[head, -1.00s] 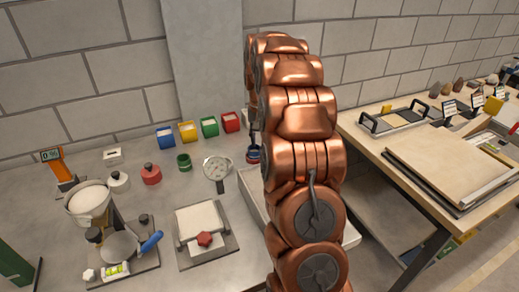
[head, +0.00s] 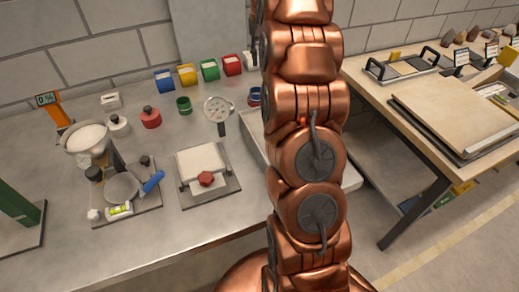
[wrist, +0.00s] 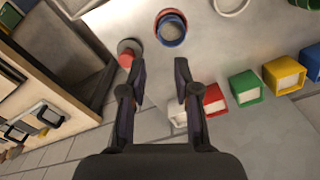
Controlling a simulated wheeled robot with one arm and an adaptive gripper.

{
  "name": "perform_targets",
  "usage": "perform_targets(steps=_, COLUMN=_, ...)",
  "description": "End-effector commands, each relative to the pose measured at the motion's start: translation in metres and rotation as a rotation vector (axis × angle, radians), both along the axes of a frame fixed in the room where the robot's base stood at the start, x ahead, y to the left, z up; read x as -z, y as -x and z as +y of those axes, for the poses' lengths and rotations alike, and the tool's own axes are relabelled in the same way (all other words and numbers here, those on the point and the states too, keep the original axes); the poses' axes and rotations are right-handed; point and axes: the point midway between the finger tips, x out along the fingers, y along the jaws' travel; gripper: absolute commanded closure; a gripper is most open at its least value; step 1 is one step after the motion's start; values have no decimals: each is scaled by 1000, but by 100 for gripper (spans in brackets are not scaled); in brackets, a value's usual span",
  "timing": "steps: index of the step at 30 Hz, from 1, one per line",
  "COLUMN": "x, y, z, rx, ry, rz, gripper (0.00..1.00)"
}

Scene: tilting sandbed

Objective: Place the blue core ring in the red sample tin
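The blue core ring (wrist: 171,31) stands on the bench top in the wrist view, with a red rim showing right beside or behind it; I cannot tell whether they touch. In the head view the ring (head: 254,95) is partly hidden by my arm. My gripper (wrist: 160,68) is open and empty, its two fingers apart, with the ring beyond the fingertips. The red sample tin (wrist: 214,101) is beside the right finger in the wrist view, partly covered by it. In the head view the red tin (head: 232,65) stands at the row's right part, against the wall.
Green (head: 210,70), yellow (head: 188,75) and blue (head: 164,82) tins stand left of the red one. A red-topped grey object (wrist: 129,51) is close to the left finger. A round sieve-like tool (head: 218,109) and a green ring (head: 184,105) lie in front of the tins.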

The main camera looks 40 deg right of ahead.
Motion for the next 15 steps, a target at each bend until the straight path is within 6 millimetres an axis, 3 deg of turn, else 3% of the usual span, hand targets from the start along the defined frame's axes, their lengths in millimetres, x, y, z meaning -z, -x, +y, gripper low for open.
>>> perform_targets(steps=5, x=-5, y=7, z=24, rx=-44, ry=-5, rz=4, gripper=69)
perform_targets(steps=15, x=-12, y=65, z=124, rx=-239, ry=-27, rz=35, gripper=69)
